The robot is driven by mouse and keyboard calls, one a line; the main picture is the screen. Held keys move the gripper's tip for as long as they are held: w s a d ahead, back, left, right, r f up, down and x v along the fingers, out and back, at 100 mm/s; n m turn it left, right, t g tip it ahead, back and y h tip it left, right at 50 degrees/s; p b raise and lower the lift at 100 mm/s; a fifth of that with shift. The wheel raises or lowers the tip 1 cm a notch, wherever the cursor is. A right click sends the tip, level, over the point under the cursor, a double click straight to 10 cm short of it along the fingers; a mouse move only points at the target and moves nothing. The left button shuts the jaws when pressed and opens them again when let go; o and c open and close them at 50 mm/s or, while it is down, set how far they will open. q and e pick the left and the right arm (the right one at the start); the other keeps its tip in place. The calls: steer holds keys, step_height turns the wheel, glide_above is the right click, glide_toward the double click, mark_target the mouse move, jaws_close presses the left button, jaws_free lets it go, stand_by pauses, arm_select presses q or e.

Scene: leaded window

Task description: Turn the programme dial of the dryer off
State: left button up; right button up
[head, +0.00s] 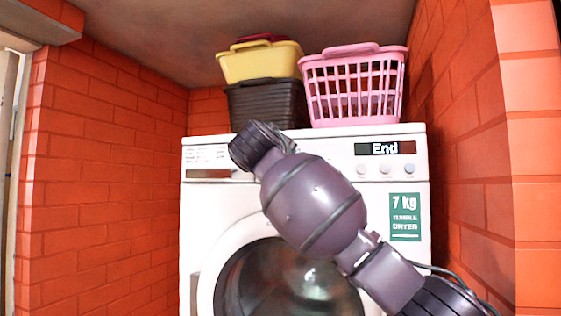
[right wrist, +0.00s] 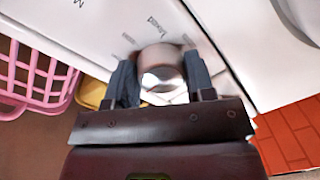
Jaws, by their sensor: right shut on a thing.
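The white dryer (head: 200,215) stands in a brick alcove, with its round door (head: 290,275) below the control panel. In the head view my right arm crosses in front of it, and its wrist covers the dial and the gripper's fingers. In the right wrist view the programme dial (right wrist: 162,62) is a shiny round metal knob on the white panel, with small print around it. My right gripper (right wrist: 161,77) is shut on the dial, one dark finger on each side. The dial's setting is not readable. The display (head: 385,149) reads "End". My left gripper is not in view.
A pink basket (head: 353,88), a dark basket (head: 262,102) and a yellow basket (head: 258,64) sit on top of the dryer. Red brick walls (head: 110,170) close in on both sides. Several small buttons lie under the display.

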steer(key=o, duration=0.9)
steer(key=shift+s, duration=0.15)
steer(key=b+v, duration=0.3)
steer(key=v, duration=0.7)
steer(key=shift+s+a, duration=0.15)
steer(key=shift+s, duration=0.15)
